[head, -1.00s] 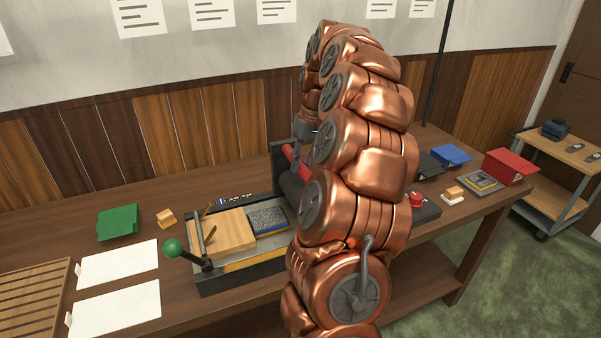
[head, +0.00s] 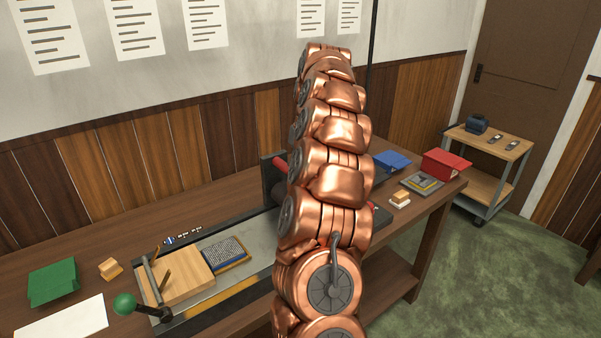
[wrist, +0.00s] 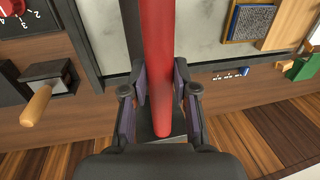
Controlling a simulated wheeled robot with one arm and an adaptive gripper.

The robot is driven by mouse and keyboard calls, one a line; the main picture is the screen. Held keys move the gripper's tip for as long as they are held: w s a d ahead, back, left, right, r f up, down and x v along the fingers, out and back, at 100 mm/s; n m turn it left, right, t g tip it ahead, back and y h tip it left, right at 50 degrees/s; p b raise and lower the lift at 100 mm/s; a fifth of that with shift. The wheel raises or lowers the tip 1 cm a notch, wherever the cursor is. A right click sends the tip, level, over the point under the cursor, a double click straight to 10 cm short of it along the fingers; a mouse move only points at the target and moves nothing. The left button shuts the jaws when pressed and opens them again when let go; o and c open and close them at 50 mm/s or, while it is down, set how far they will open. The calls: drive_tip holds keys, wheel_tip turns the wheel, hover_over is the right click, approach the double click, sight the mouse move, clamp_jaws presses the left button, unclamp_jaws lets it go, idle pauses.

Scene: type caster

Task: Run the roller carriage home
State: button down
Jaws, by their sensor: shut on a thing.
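The press bed (head: 259,238) runs along the table and holds a pale wood block (head: 188,277) and a block of metal type (head: 224,253) at its left part. The roller carriage, with a dark end plate (head: 267,178) and a red bar (head: 281,166), stands upright on the bed to the right of the type, partly hidden by my arm. In the wrist view the red bar (wrist: 161,50) passes between the fingers of my gripper (wrist: 160,85), which is shut on it. My gripper is hidden behind my arm in the head view.
A green-knobbed lever (head: 125,304) stands at the bed's left end. A green box (head: 53,281) and a small wood block (head: 110,268) lie left. Blue (head: 391,161) and red (head: 446,164) boxes sit right. A trolley (head: 489,155) stands beyond the table. Bare bed shows between type and carriage.

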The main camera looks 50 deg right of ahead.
drive_tip(key=shift+d, duration=0.25)
drive_tip(key=c, duration=1.1)
unclamp_jaws()
drive_tip(key=shift+d, duration=0.1)
drive_tip(key=shift+o, duration=1.1)
